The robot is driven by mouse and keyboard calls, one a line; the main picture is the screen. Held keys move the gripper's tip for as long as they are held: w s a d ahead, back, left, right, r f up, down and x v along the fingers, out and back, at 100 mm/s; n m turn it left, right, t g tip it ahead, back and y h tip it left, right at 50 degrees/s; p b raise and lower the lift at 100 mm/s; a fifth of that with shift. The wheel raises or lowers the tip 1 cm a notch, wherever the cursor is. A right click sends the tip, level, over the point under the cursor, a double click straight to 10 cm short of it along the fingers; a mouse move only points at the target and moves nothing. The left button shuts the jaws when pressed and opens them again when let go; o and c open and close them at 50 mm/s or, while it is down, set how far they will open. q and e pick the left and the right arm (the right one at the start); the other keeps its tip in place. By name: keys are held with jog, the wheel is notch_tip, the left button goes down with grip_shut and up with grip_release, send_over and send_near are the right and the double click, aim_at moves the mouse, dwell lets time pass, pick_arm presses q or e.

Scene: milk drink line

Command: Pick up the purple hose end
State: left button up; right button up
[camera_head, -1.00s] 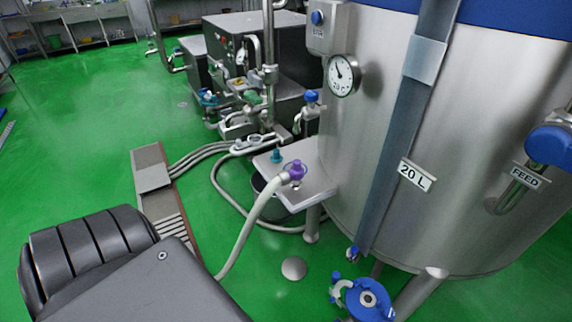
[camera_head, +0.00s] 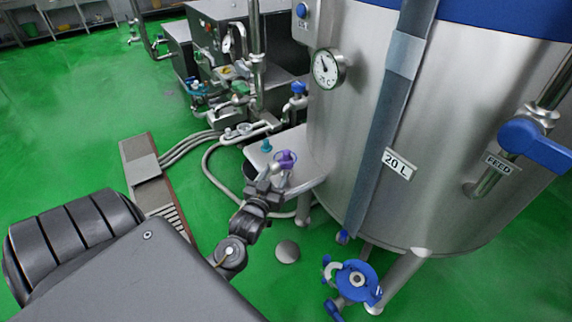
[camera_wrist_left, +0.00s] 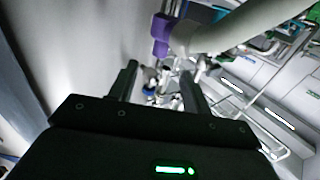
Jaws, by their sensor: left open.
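The purple hose end (camera_head: 285,158) stands out over the small grey shelf (camera_head: 308,178) beside the tank. My left gripper (camera_head: 268,180) is just in front of it and hides most of the pale hose. In the left wrist view the purple end (camera_wrist_left: 160,36) and the pale hose (camera_wrist_left: 235,30) lie beyond the fingertips. My right gripper does not show.
The large steel tank (camera_head: 440,160) stands close to the right of the shelf. A teal fitting (camera_head: 266,146) sits near the purple end. A blue valve (camera_head: 357,280) is low in front of the tank. The green floor (camera_head: 70,150) at left is mostly clear.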

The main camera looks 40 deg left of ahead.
aim_at(285, 156)
pick_arm(q)
jog(key=x, duration=0.5)
jog(key=shift+w+p, duration=0.1)
jog(key=shift+p, duration=0.3)
jog(key=shift+w+a, duration=0.1)
jog(key=shift+w, duration=0.15)
jog(key=p+x, duration=0.1)
jog(key=x, duration=0.3)
jog(key=shift+w+a+r, duration=0.1)
jog(key=shift+w+a, duration=0.15)
jog(key=shift+w+p, duration=0.25)
jog(key=shift+p, duration=0.05)
jog(key=shift+c, duration=0.2)
grip_shut()
